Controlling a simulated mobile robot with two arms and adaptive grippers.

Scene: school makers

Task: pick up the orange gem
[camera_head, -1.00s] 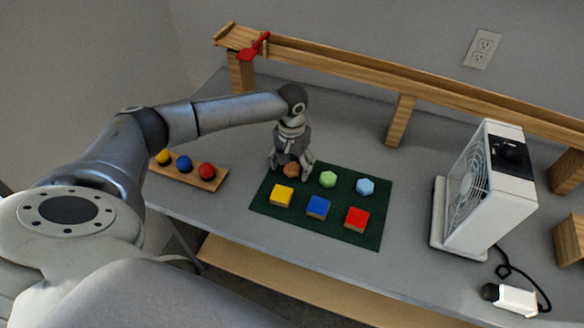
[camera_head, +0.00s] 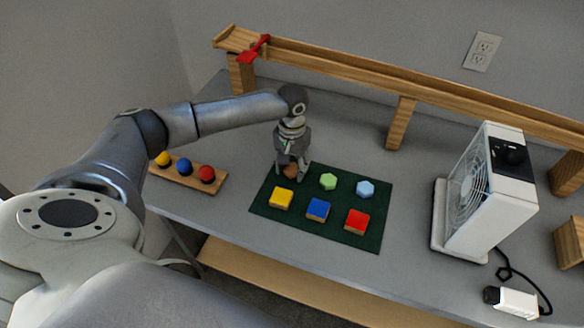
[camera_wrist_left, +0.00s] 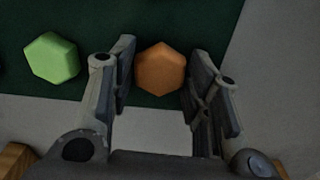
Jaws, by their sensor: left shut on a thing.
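The orange gem (camera_head: 291,171) is a small hexagonal piece at the back left corner of the dark green mat (camera_head: 270,206). My left gripper (camera_head: 290,174) points down over it and is shut on it, with a finger on each side. In the left wrist view the orange gem (camera_wrist_left: 160,69) sits between the two fingertips (camera_wrist_left: 158,78). I cannot tell whether it is lifted off the mat. My right gripper is not in view.
Beside it on the mat are a green gem (camera_head: 328,181) and a light blue gem (camera_head: 365,188). In front are yellow (camera_head: 281,197), blue (camera_head: 318,208) and red (camera_head: 357,221) blocks. A wooden tray with balls (camera_head: 218,183) lies left, a fan (camera_head: 488,190) right, a wooden ramp (camera_head: 400,84) behind.

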